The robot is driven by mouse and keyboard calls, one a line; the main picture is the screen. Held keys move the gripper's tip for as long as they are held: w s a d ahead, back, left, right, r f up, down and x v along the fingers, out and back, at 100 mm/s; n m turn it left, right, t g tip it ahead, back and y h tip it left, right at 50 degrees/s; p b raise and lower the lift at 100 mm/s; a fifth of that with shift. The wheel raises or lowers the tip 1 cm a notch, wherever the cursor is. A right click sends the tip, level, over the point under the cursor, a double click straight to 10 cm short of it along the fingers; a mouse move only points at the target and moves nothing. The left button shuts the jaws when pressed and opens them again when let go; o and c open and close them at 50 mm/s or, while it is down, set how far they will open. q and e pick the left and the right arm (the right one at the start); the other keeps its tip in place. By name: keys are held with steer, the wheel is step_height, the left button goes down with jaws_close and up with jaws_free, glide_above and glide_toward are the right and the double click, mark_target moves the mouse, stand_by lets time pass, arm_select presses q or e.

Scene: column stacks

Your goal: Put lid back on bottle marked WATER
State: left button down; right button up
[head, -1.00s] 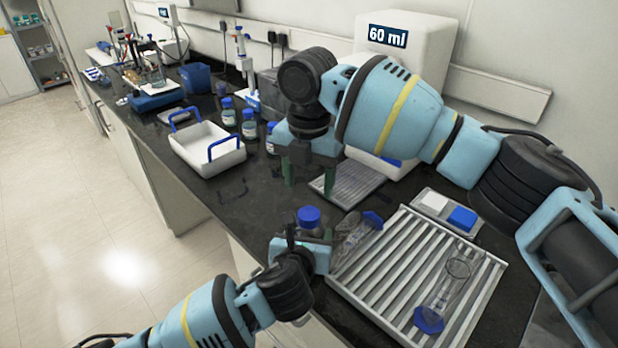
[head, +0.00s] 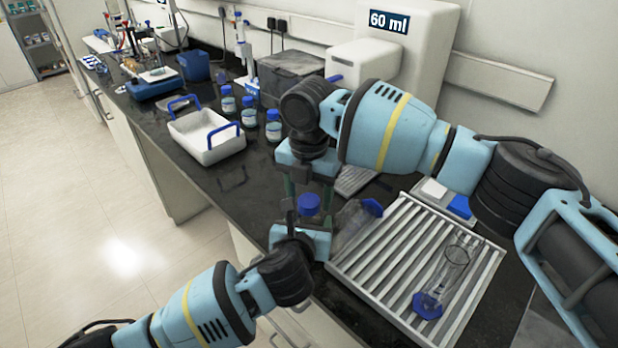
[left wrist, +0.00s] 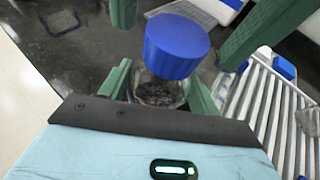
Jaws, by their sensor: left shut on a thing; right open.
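A clear glass bottle (left wrist: 158,93) with a blue lid (left wrist: 177,46) on its top stands between the green fingers of my left gripper (left wrist: 160,90). The lid also shows in the head view (head: 309,204). My left gripper is shut on the bottle's body. My right gripper (head: 307,187) is open just above, its two fingers on either side of the lid with gaps; they also show at the top of the left wrist view. No label is visible on this bottle, so its marking cannot be read.
A slatted white rack (head: 395,245) lies to the right, with a glass cylinder (head: 455,258) lying on it. Another blue-footed glass piece (head: 352,222) lies close beside my left gripper. A white tray (head: 205,150) and several blue-capped bottles (head: 249,117) stand farther back.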

steer(key=shift+f, duration=0.6)
steer(key=shift+c, duration=0.4)
steer(key=c, duration=0.9)
steer(key=m, duration=0.3)
steer(key=shift+c, duration=0.2)
steer(key=m, duration=0.4)
steer(key=shift+m, duration=0.4)
steer(key=m, duration=0.8)
steer(key=shift+m, duration=0.4)
